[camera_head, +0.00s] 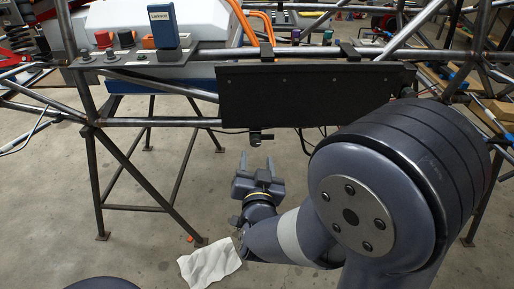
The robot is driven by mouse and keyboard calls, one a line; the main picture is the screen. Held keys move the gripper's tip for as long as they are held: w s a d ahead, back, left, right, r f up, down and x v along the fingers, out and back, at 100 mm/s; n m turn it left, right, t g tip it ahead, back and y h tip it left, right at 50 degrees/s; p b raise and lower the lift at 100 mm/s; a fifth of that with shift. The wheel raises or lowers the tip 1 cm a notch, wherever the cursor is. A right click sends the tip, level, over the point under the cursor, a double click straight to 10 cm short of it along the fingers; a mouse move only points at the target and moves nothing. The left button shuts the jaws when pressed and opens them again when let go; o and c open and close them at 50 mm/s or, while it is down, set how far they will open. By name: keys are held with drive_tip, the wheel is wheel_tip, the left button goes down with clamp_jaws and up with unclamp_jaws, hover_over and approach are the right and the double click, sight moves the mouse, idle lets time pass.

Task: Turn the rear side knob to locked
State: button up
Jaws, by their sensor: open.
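My gripper (257,164) is open and empty, its two fingers pointing up, in the middle of the view. A small dark knob-like part (261,137) hangs just under the lower edge of the black side panel (300,93), above my fingertips and apart from them. On the grey bracket at the upper left stand a red knob (103,39), a black knob (127,39) and two small dark knobs (84,56) (111,55). I cannot tell which is the rear side knob, nor read any locked mark.
Steel chassis tubes (155,122) cross the view and stand on legs. A labelled blue box (162,26) sits on the bracket. Orange cables (241,22) run behind. A crumpled white cloth (209,264) lies on the floor. Floor under the chassis is mostly clear.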

sight(256, 143)
drive_tip(key=w+b, duration=0.1)
drive_tip(key=w, duration=0.5)
drive_tip(key=shift+w+a, duration=0.1)
drive_tip(key=shift+w, duration=0.2)
drive_tip(key=c, duration=1)
drive_tip(key=shift+o, duration=0.2)
